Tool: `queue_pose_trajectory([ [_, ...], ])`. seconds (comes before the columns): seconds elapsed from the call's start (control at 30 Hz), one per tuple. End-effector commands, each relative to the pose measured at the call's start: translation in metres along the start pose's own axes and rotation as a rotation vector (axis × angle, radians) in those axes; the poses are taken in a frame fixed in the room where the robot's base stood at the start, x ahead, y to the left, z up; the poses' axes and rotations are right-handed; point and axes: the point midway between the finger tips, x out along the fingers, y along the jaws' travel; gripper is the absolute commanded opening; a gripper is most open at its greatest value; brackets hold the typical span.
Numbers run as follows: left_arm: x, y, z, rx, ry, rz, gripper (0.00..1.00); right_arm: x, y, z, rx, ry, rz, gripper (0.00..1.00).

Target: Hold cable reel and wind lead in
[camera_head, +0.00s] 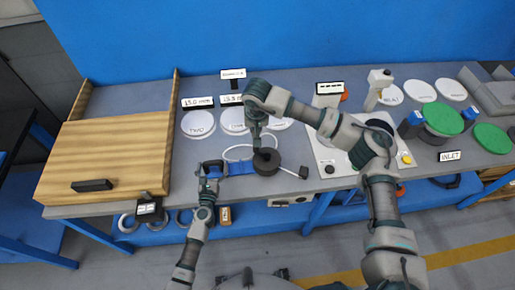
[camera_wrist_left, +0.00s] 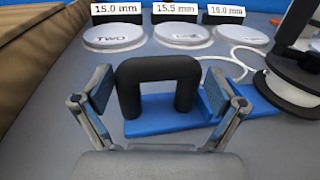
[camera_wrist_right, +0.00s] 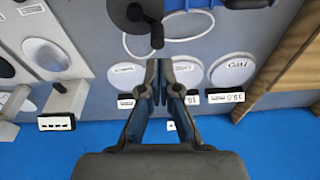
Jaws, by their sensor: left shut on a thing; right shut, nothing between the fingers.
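The cable reel (camera_head: 267,163) is a black drum on a blue base (camera_head: 240,168) near the bench's front edge. A black arched handle (camera_wrist_left: 158,66) stands on the base's left end. The white lead (camera_head: 232,148) lies in a loop behind the reel. My right gripper (camera_head: 257,146) is shut and empty over the reel. Its fingertips are close to the black crank knob (camera_wrist_right: 156,37); I cannot tell whether they touch.
A wooden box (camera_head: 105,155) with a sloped front stands at left. White labelled discs (camera_head: 198,124) lie behind the reel. A light panel with a yellow button (camera_head: 406,159) and green discs (camera_head: 443,118) are at right. A blue wall closes the back.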

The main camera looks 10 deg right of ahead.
Motion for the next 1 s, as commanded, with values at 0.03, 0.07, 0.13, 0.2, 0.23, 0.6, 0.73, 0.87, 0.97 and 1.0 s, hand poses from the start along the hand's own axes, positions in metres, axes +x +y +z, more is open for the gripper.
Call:
queue_pose_trajectory([
  [0.03, 0.001, 0.000, 0.002, -0.002, -0.003, 0.000, 0.26, 0.000, -0.001, -0.001, -0.025, 0.002, 0.000, 0.00],
  [0.07, 0.001, 0.000, 0.002, -0.002, -0.003, 0.000, 0.26, 0.001, -0.001, -0.001, -0.036, 0.003, 0.000, 0.00],
  [0.13, 0.001, 0.000, 0.002, -0.002, -0.003, 0.000, 0.26, 0.005, -0.001, -0.001, -0.051, 0.003, 0.000, 0.00],
  [0.2, 0.001, 0.000, 0.002, -0.002, -0.003, 0.001, 0.26, 0.011, 0.000, 0.001, -0.054, 0.002, 0.001, 0.00],
  [0.23, 0.001, 0.000, 0.002, -0.002, -0.003, 0.001, 0.26, 0.015, 0.000, 0.002, -0.053, 0.002, 0.001, 0.00],
  [0.6, 0.001, 0.000, 0.002, -0.002, -0.003, 0.000, 0.26, 0.057, 0.000, 0.010, -0.050, 0.002, 0.001, 0.00],
  [0.73, 0.001, 0.000, 0.002, -0.002, -0.004, 0.000, 0.26, 0.063, 0.000, 0.011, -0.050, 0.004, 0.000, 0.00],
  [0.87, 0.001, 0.000, 0.002, -0.003, -0.004, 0.000, 0.26, 0.064, 0.000, 0.011, -0.050, 0.004, 0.000, 0.00],
  [0.97, 0.001, 0.000, 0.002, -0.003, -0.004, 0.000, 0.26, 0.064, 0.000, 0.011, -0.050, 0.004, 0.000, 0.00],
  [1.0, 0.001, 0.000, 0.002, -0.003, -0.004, 0.000, 0.26, 0.064, 0.000, 0.011, -0.050, 0.004, 0.000, 0.00],
])
